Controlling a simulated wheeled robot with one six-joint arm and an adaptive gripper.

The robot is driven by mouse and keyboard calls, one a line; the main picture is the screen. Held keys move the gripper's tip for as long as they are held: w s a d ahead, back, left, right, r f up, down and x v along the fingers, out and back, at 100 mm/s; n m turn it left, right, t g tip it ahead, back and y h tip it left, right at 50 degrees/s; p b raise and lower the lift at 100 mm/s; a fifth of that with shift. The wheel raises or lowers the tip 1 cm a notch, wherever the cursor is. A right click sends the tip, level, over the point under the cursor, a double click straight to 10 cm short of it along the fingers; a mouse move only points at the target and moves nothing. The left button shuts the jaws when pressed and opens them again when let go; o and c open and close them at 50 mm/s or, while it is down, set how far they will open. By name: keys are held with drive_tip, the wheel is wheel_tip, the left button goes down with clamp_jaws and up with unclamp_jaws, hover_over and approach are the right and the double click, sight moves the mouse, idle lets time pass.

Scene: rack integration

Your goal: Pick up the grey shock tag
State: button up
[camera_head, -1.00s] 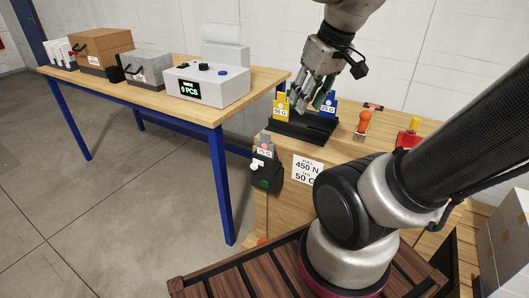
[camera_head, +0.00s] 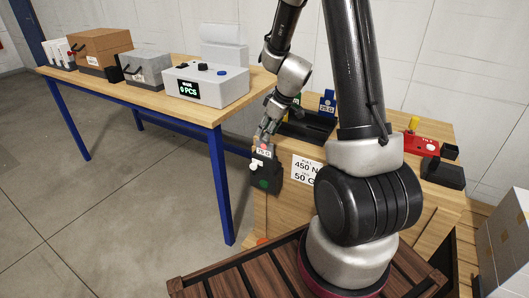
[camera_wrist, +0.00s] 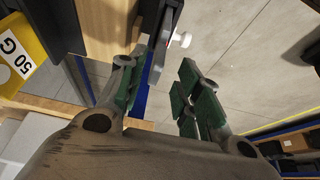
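The grey shock tag (camera_head: 264,150), with a red dot and a white label, sits upright in a black holder (camera_head: 265,174) on the side of the wooden crate. My gripper (camera_head: 266,130) is just above the tag's top, pointing down, with its fingertips close to it. In the wrist view my gripper (camera_wrist: 160,92) is open, its green-padded fingers well apart. A dark, edge-on piece with a white knob (camera_wrist: 181,40) shows near the left finger; I cannot tell how much of it is the tag. Contact between fingers and tag cannot be made out.
On the crate top are a black tray (camera_head: 312,128) with a blue tag (camera_head: 327,103) and a red device (camera_head: 416,144). The yellow 50 G tag (camera_wrist: 17,50) is at the wrist view's left. A blue-legged table (camera_head: 215,112) stands at the left.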

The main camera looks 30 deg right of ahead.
sight(262, 141)
drive_tip(key=x, duration=0.8)
drive_tip(key=shift+w+d, duration=0.15)
drive_tip(key=shift+d, duration=0.05)
drive_tip(key=shift+r, duration=0.1)
clamp_jaws()
